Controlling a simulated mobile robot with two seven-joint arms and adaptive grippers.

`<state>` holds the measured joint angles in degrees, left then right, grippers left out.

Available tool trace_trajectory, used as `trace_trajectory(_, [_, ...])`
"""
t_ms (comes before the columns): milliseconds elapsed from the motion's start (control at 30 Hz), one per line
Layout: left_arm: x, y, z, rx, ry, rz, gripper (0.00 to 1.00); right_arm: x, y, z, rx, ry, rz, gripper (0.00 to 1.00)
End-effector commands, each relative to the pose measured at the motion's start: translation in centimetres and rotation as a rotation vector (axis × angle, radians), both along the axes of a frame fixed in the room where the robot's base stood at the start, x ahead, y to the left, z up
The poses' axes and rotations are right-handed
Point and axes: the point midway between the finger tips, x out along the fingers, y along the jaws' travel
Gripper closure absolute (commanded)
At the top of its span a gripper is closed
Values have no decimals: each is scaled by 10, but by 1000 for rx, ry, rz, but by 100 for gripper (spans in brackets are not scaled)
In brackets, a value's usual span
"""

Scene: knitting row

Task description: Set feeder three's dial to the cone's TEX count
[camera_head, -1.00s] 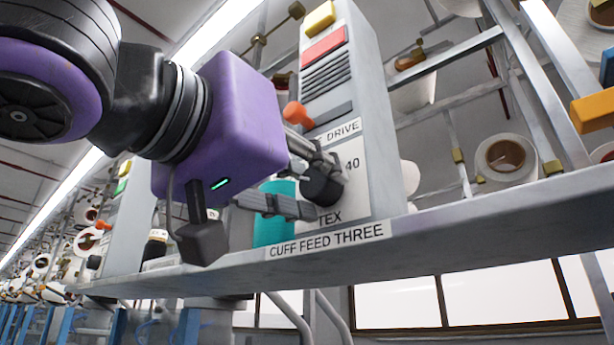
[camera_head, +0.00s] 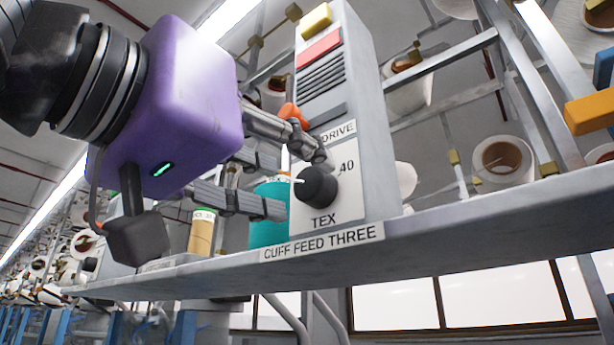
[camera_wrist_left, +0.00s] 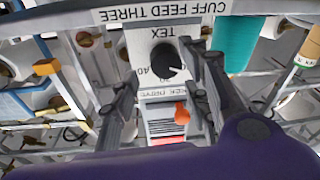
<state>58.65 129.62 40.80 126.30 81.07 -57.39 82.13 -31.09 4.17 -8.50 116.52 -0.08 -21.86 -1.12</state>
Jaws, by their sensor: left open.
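Feeder three's black dial (camera_head: 316,187) sits on a white plate marked TEX, above the CUFF FEED THREE label (camera_head: 322,241). The number 40 shows at its upper right; a pale pointer mark faces upper left, but its reading is unclear. In the left wrist view the dial (camera_wrist_left: 168,64) appears upside down, ahead of the fingers. My left gripper (camera_head: 297,182) is open, just left of the dial, and seems clear of it. A teal cone (camera_head: 268,222) stands behind the lower finger. A tan cone (camera_head: 202,232) with a small label, unreadable here, stands further left. My right gripper is out of view.
The grey shelf (camera_head: 450,222) runs along under the feeder. An orange-red knob (camera_head: 292,113) sticks out above the fingers, by the DRIVE label. Metal rails and white cones (camera_head: 503,158) fill the right side.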

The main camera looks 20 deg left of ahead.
Motion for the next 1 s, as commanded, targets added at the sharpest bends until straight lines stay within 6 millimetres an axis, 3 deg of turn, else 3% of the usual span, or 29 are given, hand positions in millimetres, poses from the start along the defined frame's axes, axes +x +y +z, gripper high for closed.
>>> trace_trajectory(200, [-46, 12, -6, -2, -4, -4, 57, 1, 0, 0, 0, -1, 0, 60])
trace_trajectory(400, [-70, 19, -10, -1, -1, -2, 57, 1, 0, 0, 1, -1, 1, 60])
trace_trajectory(1000, [-75, 20, -11, 0, 1, -1, 57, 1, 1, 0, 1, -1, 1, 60])
